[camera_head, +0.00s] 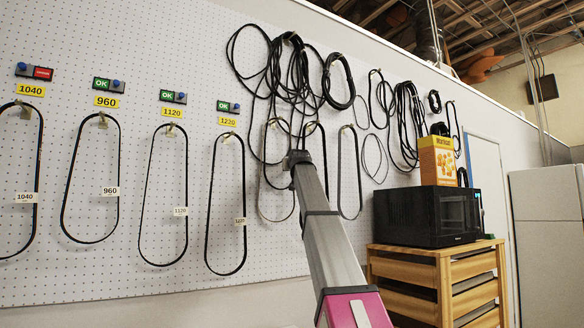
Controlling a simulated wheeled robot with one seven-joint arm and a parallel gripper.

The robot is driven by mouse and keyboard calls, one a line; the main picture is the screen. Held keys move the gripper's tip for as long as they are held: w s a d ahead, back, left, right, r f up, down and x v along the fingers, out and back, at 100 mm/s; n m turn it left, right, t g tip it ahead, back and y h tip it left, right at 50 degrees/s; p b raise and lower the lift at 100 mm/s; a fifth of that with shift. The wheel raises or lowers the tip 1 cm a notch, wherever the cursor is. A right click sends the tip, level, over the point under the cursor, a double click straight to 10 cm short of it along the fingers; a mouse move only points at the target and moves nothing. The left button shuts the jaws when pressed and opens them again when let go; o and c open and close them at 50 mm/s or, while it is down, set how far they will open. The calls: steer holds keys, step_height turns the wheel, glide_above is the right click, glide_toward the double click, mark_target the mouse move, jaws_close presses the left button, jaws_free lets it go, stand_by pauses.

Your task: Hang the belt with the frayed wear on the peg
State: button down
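Several black belts hang in long loops on pegs of the white pegboard (150,60). The leftmost belt (41,135) hangs under a yellow 1040 sign and carries a 1040 tag. The second belt (70,190) hangs under the 960 sign with a 960 tag. The third belt (144,200) and fourth belt (208,200) hang to the right, the fourth under the 1220 sign. I cannot make out fraying on any belt. My gripper (297,158) is at the far end of my raised arm, before more hanging loops; its fingers are too small and hidden to read.
A red-marked box (34,71) sits above the 1040 sign; the other three boxes show green OK. Coiled cords (290,75) hang above my gripper. A black microwave (428,215) with a yellow box (438,160) stands on a wooden drawer unit (440,262) at right.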

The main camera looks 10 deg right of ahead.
stand_by(0.4)
steer(key=c, duration=1.2)
jaws_free()
steer(key=s, duration=1)
steer(key=shift+s, duration=0.4)
